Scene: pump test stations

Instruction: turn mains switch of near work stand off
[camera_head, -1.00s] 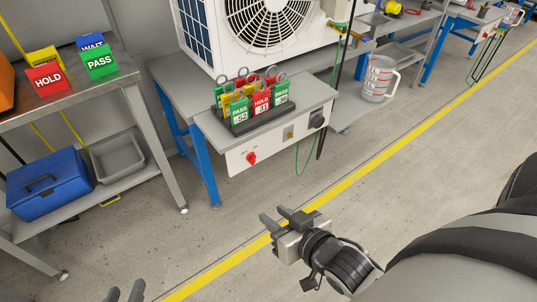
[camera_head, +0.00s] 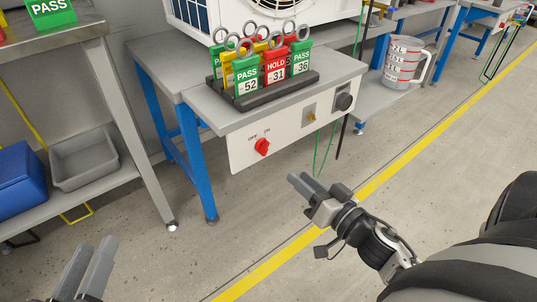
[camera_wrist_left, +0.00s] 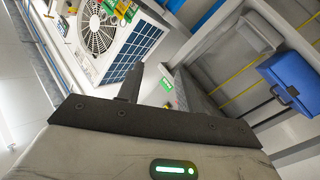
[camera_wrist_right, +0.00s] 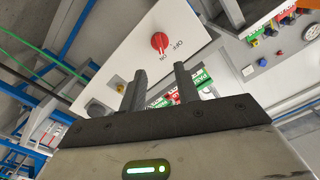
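The near work stand (camera_head: 225,115) has a white front panel (camera_head: 300,127) with a red mains switch (camera_head: 262,147) at its left end, under OFF and ON labels. The switch's handle seems to slant toward ON. In the right wrist view the red switch (camera_wrist_right: 160,41) is beyond the fingertips, unobstructed. My right gripper (camera_head: 303,184) is open and empty, in front of the panel, right of and below the switch, touching nothing. My left gripper (camera_head: 92,250) is at the lower left, its fingers apart and empty, away from the stand.
A rack (camera_head: 265,88) of PASS and HOLD tags stands on the near stand. The panel also has a black knob (camera_head: 344,102). A green cable hangs below it. A metal table (camera_head: 60,40) stands at left. The floor before the panel is clear.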

